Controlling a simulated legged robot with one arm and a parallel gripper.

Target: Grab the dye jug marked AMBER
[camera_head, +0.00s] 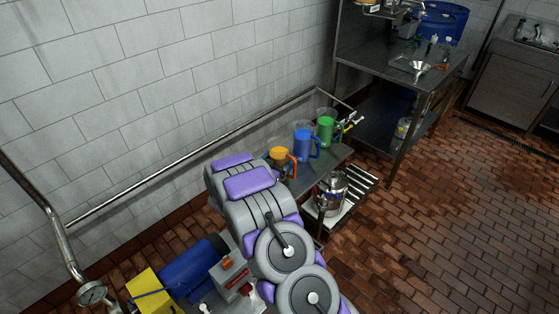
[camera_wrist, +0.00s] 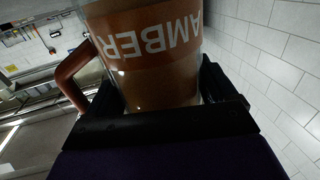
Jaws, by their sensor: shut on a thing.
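The amber jug (camera_wrist: 155,60) fills the middle of the wrist view, with an orange-brown band reading AMBER upside down and a brown handle on its left. My gripper (camera_wrist: 160,105) has its black jaws on both sides of the jug and is shut on it. In the head view the orange jug (camera_head: 280,157) shows just beyond my purple and grey arm. A blue jug (camera_head: 303,145) and a green jug (camera_head: 326,129) stand in a row to its right on a low metal table. My fingers are hidden behind my arm in the head view.
The low table (camera_head: 327,164) has a lower rack with a steel pot (camera_head: 332,190). A taller metal bench (camera_head: 430,85) stands behind to the right. A wall rail (camera_head: 200,150) runs along the tiles. The brick floor at right is clear.

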